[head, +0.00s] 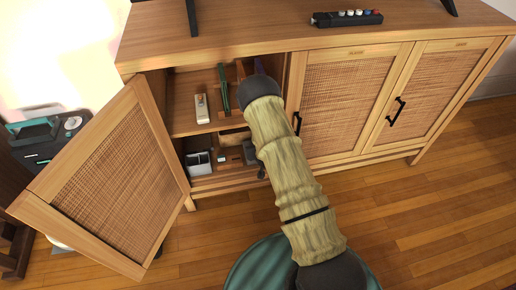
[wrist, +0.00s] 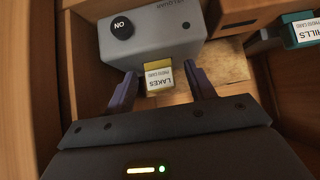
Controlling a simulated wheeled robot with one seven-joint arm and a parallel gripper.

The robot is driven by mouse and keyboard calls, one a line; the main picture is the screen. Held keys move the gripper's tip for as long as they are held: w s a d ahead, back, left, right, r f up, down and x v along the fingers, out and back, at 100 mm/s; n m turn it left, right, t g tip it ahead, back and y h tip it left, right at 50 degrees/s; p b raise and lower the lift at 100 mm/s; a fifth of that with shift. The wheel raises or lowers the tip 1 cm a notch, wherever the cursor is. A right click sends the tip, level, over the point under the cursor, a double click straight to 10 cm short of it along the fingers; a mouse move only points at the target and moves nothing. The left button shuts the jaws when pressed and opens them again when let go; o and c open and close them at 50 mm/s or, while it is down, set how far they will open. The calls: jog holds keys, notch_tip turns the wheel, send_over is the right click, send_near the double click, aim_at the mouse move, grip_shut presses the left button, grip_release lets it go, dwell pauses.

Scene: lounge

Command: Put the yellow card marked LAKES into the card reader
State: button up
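The yellow card marked LAKES (wrist: 160,80) shows in the wrist view with its label upside down. Its far end meets the front edge of a grey device with a round black ON knob (wrist: 180,45), which looks like the card reader. I cannot tell how far the card sits in it. My gripper (wrist: 162,92) is open, with one dark finger on each side of the card and a visible gap on both sides. In the head view my arm hides the gripper and the card.
A teal card marked HILLS (wrist: 304,32) sits at the right, by a wooden block (wrist: 236,14). Wooden compartment walls are close around my gripper. The cabinet's left door (head: 115,180) stands open; the right doors (head: 350,100) are shut. A remote-like box (head: 347,18) lies on top.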

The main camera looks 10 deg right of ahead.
jog(key=shift+r, duration=0.1)
jog(key=p+v, duration=0.6)
jog(key=v, duration=1.1)
jog(key=shift+s, duration=0.2)
jog(key=shift+r, duration=0.1)
notch_tip(320, 180, up, 13)
jog(key=s+g, duration=0.3)
jog(key=s+r+g+p, duration=0.2)
jog(key=s+r+g, duration=0.2)
jog(key=s+r, duration=0.95)
jog(key=w+p+v, duration=0.2)
jog(key=p+v, duration=1)
jog(key=w+r+p+v, duration=0.1)
jog(key=w+p+v, duration=0.2)
jog(key=p+v, duration=0.9)
jog(key=w+p+v, duration=0.2)
jog(key=p+v, duration=1)
jog(key=p, duration=0.1)
jog(key=shift+w+r, duration=0.55)
